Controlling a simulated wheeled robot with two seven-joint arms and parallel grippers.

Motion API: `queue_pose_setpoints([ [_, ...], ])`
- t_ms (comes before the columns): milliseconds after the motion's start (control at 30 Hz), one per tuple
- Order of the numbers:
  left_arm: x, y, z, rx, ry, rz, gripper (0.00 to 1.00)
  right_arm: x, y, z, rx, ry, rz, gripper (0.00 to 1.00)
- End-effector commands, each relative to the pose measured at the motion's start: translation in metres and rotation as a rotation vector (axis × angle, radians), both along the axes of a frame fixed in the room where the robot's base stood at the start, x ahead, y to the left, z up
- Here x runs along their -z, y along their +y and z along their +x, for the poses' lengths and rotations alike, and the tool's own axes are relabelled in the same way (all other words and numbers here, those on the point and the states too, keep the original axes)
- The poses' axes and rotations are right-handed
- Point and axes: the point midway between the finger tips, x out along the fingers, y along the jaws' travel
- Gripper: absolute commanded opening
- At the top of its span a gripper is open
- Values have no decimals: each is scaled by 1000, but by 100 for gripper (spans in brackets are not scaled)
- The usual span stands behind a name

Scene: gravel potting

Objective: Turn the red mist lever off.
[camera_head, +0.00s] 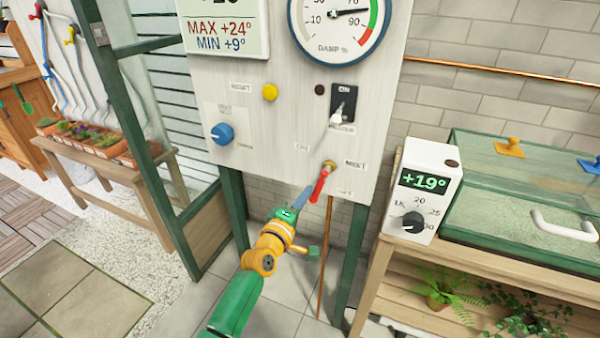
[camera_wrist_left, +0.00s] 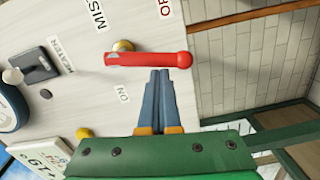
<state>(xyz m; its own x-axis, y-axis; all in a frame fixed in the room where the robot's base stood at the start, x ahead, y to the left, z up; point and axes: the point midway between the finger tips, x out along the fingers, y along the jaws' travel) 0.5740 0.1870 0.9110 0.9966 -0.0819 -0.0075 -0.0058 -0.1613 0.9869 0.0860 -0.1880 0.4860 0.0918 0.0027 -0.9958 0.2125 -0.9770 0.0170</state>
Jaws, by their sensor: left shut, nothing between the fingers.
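The red mist lever (camera_head: 320,185) is on the white panel, on a brass pivot (camera_head: 329,166), below and left of the MIST label. It points down and slightly left, between the ON label at its upper left and the OFF label at its lower right. It also shows in the left wrist view (camera_wrist_left: 148,59). My left gripper (camera_head: 306,190) is shut and empty, its blue fingertips just left of the lever, on the ON side. In the wrist view, the fingertips (camera_wrist_left: 160,72) meet the lever's edge; I cannot tell if they touch. My right gripper is not in view.
The panel also carries a blue knob (camera_head: 222,133), a yellow button (camera_head: 270,92), a heater switch (camera_head: 342,105) and a damp gauge (camera_head: 338,22). A white thermostat box (camera_head: 423,190) and a glass case (camera_head: 530,180) stand at right. A copper pipe (camera_head: 325,265) runs below the lever.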

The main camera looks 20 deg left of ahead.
Motion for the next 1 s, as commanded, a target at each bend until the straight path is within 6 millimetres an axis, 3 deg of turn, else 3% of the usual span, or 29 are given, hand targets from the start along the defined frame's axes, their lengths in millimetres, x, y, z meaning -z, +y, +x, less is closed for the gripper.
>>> queue_pose_setpoints([
  [400,6,-10,0,0,6,-186,0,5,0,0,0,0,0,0],
  [1000,6,-12,-1,1,8,-213,0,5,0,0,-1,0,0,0],
])
